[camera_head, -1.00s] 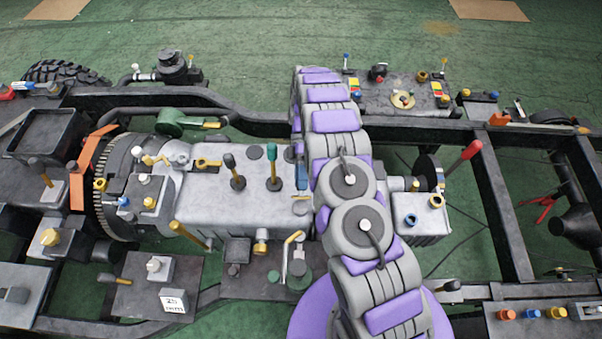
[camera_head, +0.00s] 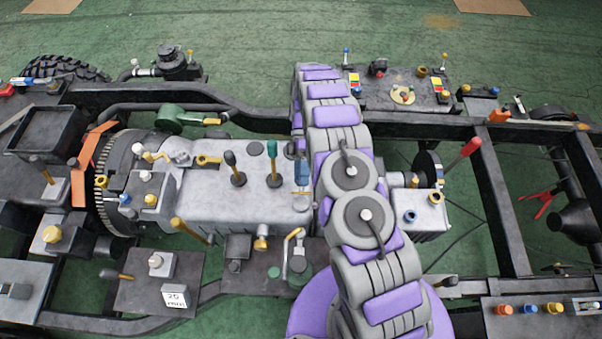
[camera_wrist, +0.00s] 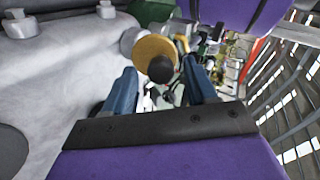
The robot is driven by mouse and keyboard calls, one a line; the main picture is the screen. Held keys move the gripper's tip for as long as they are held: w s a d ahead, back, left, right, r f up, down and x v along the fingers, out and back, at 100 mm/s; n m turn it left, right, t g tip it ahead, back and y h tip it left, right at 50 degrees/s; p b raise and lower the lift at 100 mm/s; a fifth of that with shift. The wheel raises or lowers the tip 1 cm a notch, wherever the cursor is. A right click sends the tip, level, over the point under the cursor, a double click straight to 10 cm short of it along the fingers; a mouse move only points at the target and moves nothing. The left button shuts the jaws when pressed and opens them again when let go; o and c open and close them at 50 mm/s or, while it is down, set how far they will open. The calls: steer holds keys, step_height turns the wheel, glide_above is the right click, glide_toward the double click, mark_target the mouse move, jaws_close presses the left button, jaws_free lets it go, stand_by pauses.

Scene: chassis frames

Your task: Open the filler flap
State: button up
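In the wrist view a round yellow disc (camera_wrist: 150,50) with a dark rounded knob (camera_wrist: 161,69) is close ahead of my gripper (camera_wrist: 161,72). It looks like the filler flap, but I cannot be sure. The two blue fingers stand apart, with the knob showing in the gap between their tips. I cannot tell whether either finger touches it. In the head view a blue finger of my gripper (camera_head: 302,171) shows beside the grey gearbox housing (camera_head: 205,205), above a small yellow part (camera_head: 301,193). My arm hides the area to its right.
Several levers stand on the housing, including a black-topped one (camera_head: 235,170) and a green-topped one (camera_head: 273,165). A red-handled lever (camera_head: 465,153) is right of my arm. Dark frame rails (camera_head: 240,119) run across the scene.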

steer(key=shift+r, duration=0.15)
steer(key=s+d+r, duration=0.2)
steer(key=s, duration=0.5)
steer(key=s+d+r, duration=0.2)
steer(key=s, duration=0.6)
steer(key=shift+s+d+r+p, duration=0.2)
steer(key=shift+d+r+p, duration=0.15)
steer(key=shift+d+p, duration=0.05)
stand_by(0.8)
